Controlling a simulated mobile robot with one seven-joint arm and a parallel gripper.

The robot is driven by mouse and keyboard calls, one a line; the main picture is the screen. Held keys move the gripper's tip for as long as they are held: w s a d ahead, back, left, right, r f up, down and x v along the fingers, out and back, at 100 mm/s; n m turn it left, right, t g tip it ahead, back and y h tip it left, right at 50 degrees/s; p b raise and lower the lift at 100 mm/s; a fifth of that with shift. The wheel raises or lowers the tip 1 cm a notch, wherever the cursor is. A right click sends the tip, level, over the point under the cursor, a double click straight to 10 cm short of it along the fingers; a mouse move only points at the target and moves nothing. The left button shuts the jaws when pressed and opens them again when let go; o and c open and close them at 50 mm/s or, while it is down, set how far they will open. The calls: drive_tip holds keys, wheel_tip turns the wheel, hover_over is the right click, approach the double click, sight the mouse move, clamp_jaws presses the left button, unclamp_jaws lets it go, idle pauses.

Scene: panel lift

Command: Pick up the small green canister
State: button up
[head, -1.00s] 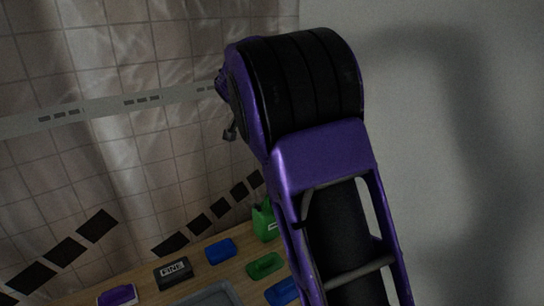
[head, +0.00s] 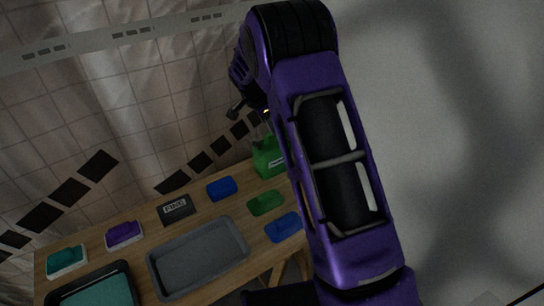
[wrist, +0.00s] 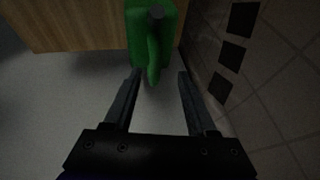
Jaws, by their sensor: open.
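The small green canister (head: 268,160) stands at the back right end of the wooden table in the head view, with my arm close to its right side. It has a pale label. In the wrist view the canister (wrist: 143,45) is at top centre, with a dark round cap and a green handle-like part towards me. My gripper (wrist: 159,74) is open, its two dark fingers apart and empty. The fingertips are just short of the canister in the picture, one to each side of the handle-like part. I cannot tell the exact gap.
The table (head: 140,222) holds a grey tray (head: 198,258), a black tray with teal inside (head: 95,290), a dark labelled box (head: 177,209), and several blue, green, purple and teal items. A tiled wall (wrist: 270,80) with black squares is close on the right in the wrist view.

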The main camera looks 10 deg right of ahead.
sight(269, 152)
drive_tip(key=shift+s+x, duration=0.2)
drive_tip(key=shift+x, duration=1.15)
drive_tip(key=shift+s+x, duration=0.15)
drive_tip(key=shift+x, duration=1.2)
drive_tip(key=shift+f, duration=0.1)
clamp_jaws()
